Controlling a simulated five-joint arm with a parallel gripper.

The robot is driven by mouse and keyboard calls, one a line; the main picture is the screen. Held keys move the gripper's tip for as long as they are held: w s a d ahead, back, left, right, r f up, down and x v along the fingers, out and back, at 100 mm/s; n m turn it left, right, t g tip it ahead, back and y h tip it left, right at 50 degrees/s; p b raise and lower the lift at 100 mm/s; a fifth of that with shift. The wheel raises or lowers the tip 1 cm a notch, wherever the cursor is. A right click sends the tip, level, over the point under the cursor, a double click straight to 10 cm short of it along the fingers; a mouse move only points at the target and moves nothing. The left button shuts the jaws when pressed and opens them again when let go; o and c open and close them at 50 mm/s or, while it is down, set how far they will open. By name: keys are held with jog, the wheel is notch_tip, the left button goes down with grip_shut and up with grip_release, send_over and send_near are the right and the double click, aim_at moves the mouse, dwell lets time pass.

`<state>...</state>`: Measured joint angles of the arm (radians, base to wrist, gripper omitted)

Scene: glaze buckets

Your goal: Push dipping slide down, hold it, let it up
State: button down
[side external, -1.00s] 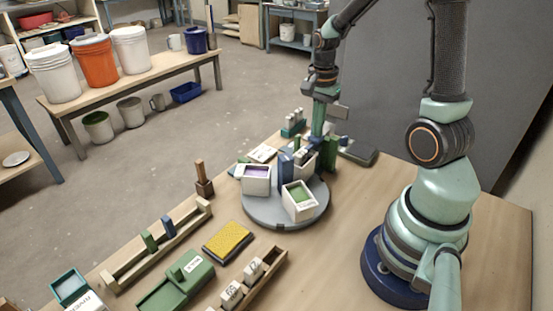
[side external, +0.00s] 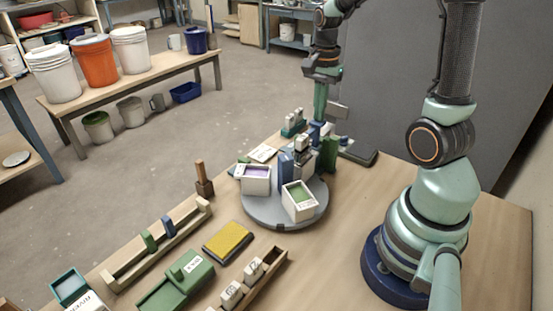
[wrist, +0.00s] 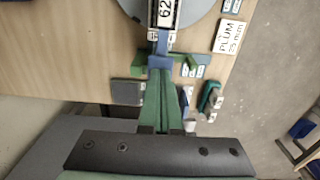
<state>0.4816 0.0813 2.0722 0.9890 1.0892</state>
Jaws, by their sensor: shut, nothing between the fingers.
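The dipping slide has a blue block (side external: 316,131) behind the grey turntable (side external: 255,213), with a pale tile-like piece (side external: 303,143) beside it. In the wrist view its blue part (wrist: 160,62) lies at my fingertips, with a white piece (wrist: 164,12) marked 62 beyond. My gripper (side external: 319,119) is shut and empty, pointing down just over the blue block; it also shows in the wrist view (wrist: 161,70). I cannot tell whether the fingertips touch it. A bucket of purple glaze (side external: 256,174) and a bucket of green glaze (side external: 299,198) stand on the turntable.
A dark base plate (side external: 360,154) lies right of the slide. A card (wrist: 230,35) reads PLUM 25 mm. A yellow sponge (side external: 228,241), a green box (side external: 187,270) and wooden racks (side external: 262,274) stand at the front.

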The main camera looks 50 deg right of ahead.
jog(key=shift+r, duration=3)
jog(key=s+a+r+n+t, duration=0.1)
jog(key=a+n+t, duration=0.1)
jog(key=a+n, duration=0.6)
jog(key=s+a+r+n+t, duration=0.1)
jog(key=a+r+n+t, duration=0.1)
jog(key=a+n, duration=0.6)
jog(key=shift+s+n+t, duration=0.25)
jog(key=shift+n+t, duration=0.55)
jog(key=shift+n, duration=0.2)
jog(key=shift+a+r, duration=0.1)
